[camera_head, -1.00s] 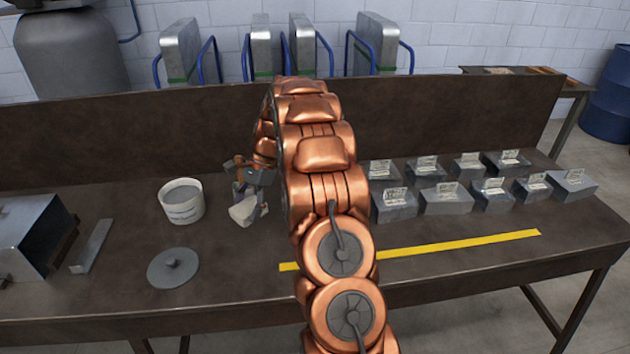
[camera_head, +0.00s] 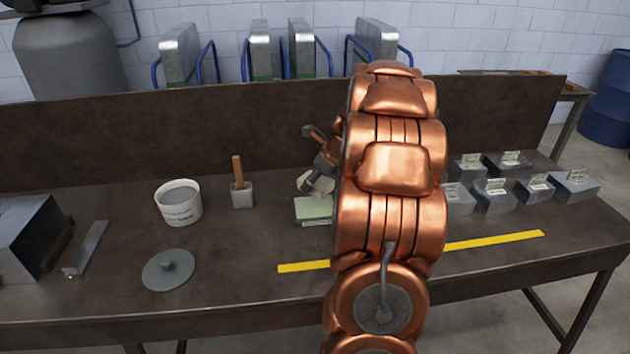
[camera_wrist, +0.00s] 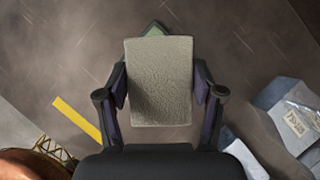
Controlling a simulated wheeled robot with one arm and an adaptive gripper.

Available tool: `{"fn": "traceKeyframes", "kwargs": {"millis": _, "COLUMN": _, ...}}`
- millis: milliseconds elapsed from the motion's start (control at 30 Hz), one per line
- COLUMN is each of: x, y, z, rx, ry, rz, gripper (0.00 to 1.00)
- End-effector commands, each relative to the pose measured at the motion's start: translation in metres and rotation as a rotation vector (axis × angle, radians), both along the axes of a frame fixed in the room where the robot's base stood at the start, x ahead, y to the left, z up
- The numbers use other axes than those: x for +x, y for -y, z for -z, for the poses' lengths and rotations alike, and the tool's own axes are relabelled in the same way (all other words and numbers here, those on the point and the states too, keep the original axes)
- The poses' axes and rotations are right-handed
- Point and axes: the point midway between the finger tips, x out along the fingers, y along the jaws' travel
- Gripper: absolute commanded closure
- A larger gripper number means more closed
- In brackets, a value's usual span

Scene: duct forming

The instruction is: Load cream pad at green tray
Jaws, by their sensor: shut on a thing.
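My gripper (camera_head: 323,166) is shut on the cream pad (camera_head: 313,184), a pale rectangular block. In the wrist view the pad (camera_wrist: 159,95) sits between the two fingers of my gripper (camera_wrist: 160,82). The green tray (camera_head: 312,210) lies on the bench below the held pad, its right part hidden by my arm. In the wrist view only a corner of the tray (camera_wrist: 154,28) shows past the pad's far edge. The pad appears raised above the tray; the exact gap cannot be told.
Several grey blocks with labels (camera_head: 494,196) stand at right, partly behind my arm. A wooden-handled tool (camera_head: 241,190), a white tub (camera_head: 180,207) and a round lid (camera_head: 168,270) are at left. A yellow strip (camera_head: 490,240) crosses the front. The bench's back panel (camera_head: 220,130) rises behind.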

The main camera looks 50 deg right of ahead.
Motion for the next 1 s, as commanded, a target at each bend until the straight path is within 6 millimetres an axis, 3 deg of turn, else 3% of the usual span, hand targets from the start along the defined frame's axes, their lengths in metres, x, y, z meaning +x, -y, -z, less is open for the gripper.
{"fn": "traceKeyframes", "kwargs": {"millis": 600, "x": 0.0, "y": 0.0, "z": 0.05, "rx": -0.002, "ry": 0.0, "rz": -0.002, "gripper": 0.61}}
{"fn": "traceKeyframes", "kwargs": {"millis": 1000, "x": 0.0, "y": 0.0, "z": 0.054, "rx": -0.001, "ry": 0.0, "rz": -0.003, "gripper": 0.61}}
